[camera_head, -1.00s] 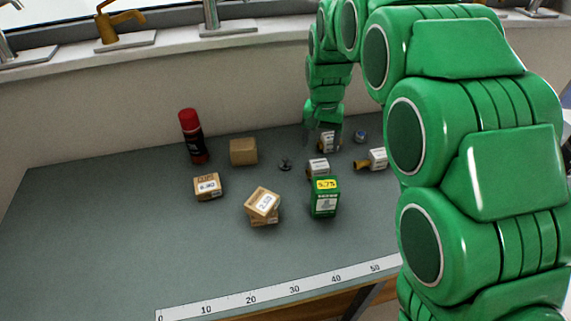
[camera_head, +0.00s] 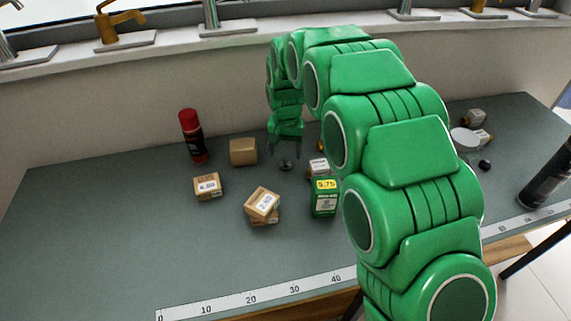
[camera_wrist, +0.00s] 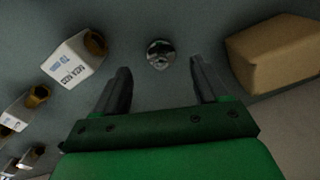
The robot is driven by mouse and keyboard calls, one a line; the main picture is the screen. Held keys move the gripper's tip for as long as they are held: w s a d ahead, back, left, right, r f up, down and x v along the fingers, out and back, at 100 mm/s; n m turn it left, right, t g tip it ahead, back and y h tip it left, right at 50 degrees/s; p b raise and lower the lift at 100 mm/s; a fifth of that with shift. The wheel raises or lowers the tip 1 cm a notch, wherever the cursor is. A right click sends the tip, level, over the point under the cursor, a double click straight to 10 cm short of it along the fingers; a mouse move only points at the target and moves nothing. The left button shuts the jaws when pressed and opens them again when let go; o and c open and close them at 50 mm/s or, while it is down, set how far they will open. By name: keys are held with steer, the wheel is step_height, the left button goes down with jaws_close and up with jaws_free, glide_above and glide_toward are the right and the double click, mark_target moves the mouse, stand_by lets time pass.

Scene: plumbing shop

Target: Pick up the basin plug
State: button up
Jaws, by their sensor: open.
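The basin plug, a small round chrome piece (camera_head: 286,165), sits on the grey bench top between the plain cardboard box and the small white box. In the wrist view the plug (camera_wrist: 160,54) lies centred between the fingers, at about the level of their tips in the picture. My gripper (camera_head: 285,152) is open and empty, pointing down just above the plug. In the wrist view its two dark fingers (camera_wrist: 160,68) stand apart on either side; neither appears to touch the plug.
A plain cardboard box (camera_head: 243,152) is close on the left, with a red-capped can (camera_head: 193,137) beyond it. A small white box (camera_head: 318,168) and a green box (camera_head: 325,198) stand at right. Labelled cartons (camera_head: 262,203) are nearer. The left bench top is clear.

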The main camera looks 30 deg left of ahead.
mark_target(286, 158)
step_height(286, 158, down, 4)
steer(key=shift+w+a+f, duration=0.1)
steer(key=shift+a+f, duration=0.05)
steer(key=shift+f, duration=0.05)
steer(key=shift+c, duration=0.2)
steer(key=c, duration=1.1)
steer(key=shift+r, duration=0.15)
